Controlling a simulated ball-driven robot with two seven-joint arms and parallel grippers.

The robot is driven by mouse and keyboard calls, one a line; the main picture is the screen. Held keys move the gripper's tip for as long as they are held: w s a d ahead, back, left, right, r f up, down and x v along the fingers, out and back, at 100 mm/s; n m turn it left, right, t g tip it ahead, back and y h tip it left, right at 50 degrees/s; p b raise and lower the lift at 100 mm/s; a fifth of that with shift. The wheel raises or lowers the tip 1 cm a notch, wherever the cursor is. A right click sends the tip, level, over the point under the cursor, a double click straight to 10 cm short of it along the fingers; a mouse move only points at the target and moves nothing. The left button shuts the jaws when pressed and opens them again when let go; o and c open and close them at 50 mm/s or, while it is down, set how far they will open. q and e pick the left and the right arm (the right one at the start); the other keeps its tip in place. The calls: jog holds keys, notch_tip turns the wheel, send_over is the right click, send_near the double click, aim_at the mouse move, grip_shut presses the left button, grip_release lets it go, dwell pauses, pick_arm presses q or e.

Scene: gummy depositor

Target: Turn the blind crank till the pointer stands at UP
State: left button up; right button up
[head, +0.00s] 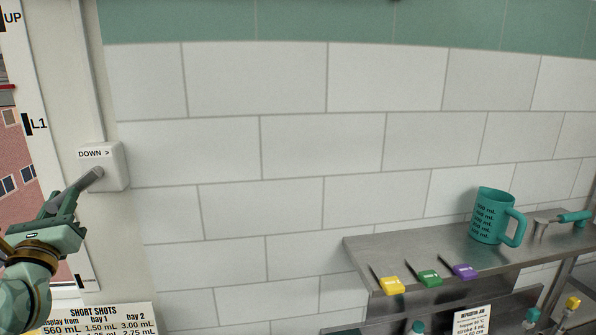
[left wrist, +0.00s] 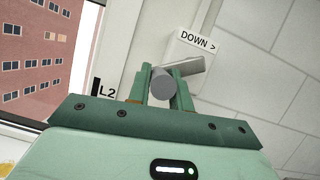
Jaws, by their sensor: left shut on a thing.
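The crank's white box (head: 108,168), marked "DOWN >", is on the wall beside the window at the left of the head view. It also shows at the upper middle of the left wrist view (left wrist: 203,52). My left gripper (head: 82,190) is shut on the grey crank handle (head: 94,179), just below the box. In the left wrist view the handle's round grey end (left wrist: 162,84) sits between the two green fingers. The scale strip (head: 38,165) carries marks UP and L1. An L2 mark (left wrist: 104,90) shows in the left wrist view. I cannot make out the pointer. My right gripper is not in view.
A steel shelf (head: 365,259) at the right holds a teal measuring mug (head: 489,215) and a teal-handled tool (head: 574,216). Yellow, green and purple tags (head: 464,271) line its front edge. A SHORT SHOTS sign (head: 95,318) stands below the gripper. The tiled wall between is clear.

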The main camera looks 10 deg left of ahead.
pick_arm(q)
jog(key=shift+w+d+f, duration=0.15)
jog(key=shift+d+f, duration=0.6)
jog(key=shift+f, duration=0.05)
jog(key=shift+o, duration=0.2)
jog(key=shift+d, duration=0.2)
